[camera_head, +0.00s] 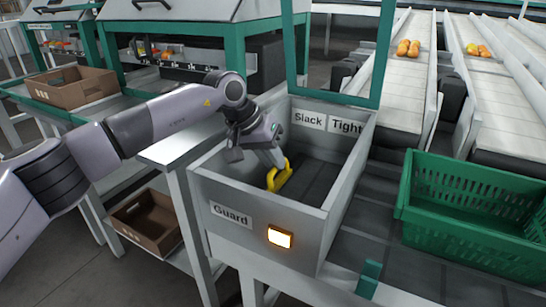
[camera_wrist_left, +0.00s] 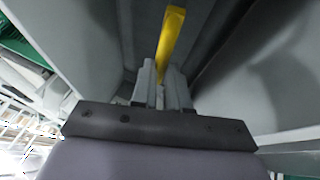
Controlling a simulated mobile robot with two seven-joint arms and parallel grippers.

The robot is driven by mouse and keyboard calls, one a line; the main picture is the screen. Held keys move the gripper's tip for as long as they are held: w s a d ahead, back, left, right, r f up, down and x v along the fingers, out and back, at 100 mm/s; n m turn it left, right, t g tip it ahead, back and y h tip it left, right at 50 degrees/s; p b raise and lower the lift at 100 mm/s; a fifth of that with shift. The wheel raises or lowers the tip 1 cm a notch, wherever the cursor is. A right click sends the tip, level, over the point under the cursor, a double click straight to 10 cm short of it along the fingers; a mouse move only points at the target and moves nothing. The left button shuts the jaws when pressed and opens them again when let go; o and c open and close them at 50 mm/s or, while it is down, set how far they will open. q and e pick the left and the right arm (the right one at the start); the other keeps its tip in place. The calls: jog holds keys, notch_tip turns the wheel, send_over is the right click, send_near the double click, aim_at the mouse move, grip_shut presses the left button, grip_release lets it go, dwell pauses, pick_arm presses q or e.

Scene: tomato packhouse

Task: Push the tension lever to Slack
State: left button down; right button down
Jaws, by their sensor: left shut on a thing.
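The tension lever (camera_head: 279,176) is a yellow bar inside an open-topped grey housing (camera_head: 259,205). At the housing's far wall are the labels Slack (camera_head: 308,119) on the left and Tight (camera_head: 346,126) on the right. The lever stands toward the Slack side. My left gripper (camera_head: 280,161) reaches into the housing from the left and is shut on the lever. In the left wrist view, the yellow lever (camera_wrist_left: 171,40) extends away from between the fingers of my left gripper (camera_wrist_left: 163,85). The lever's base is hard to make out. My right gripper is not in view.
The housing's front wall has a Guard label (camera_head: 231,215) and a lit orange button (camera_head: 279,237). A green frame (camera_head: 333,97) rises behind the housing. A green crate (camera_head: 475,205) stands at right. Conveyor lanes with tomatoes (camera_head: 408,48) run behind. Cardboard boxes (camera_head: 72,88) sit at left.

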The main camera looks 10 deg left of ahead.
pick_arm(q)
jog(key=c, duration=1.1)
grip_release()
jog(key=shift+a+f, duration=0.1)
jog(key=shift+f, duration=0.3)
jog(key=shift+r, duration=0.1)
